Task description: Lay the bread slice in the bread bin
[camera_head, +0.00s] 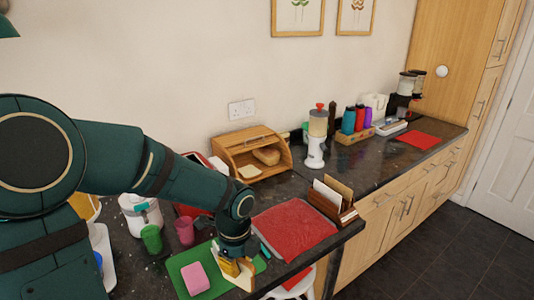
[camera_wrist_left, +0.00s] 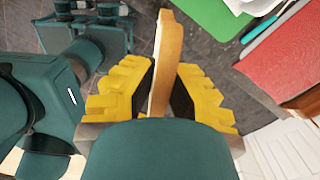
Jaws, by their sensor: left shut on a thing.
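The bread slice (camera_wrist_left: 165,55) is held between the yellow fingers of my left gripper (camera_wrist_left: 163,85), seen edge-on in the left wrist view. In the head view my left gripper (camera_head: 233,267) points down over the right end of the green mat, with the slice (camera_head: 245,277) showing between and beside its fingers. The wooden bread bin (camera_head: 236,140) stands open against the wall, farther back. A brown loaf (camera_head: 267,156) lies inside it and a pale slice-like piece (camera_head: 249,171) lies at its front. My right gripper is not in view.
The green mat (camera_head: 183,268) carries a pink block (camera_head: 195,278). Green (camera_head: 151,238) and pink (camera_head: 184,230) cups stand to the left. A red mat (camera_head: 293,228) lies right of the gripper, beside a wooden letter rack (camera_head: 333,204). A white dispenser (camera_head: 315,150) stands right of the bin.

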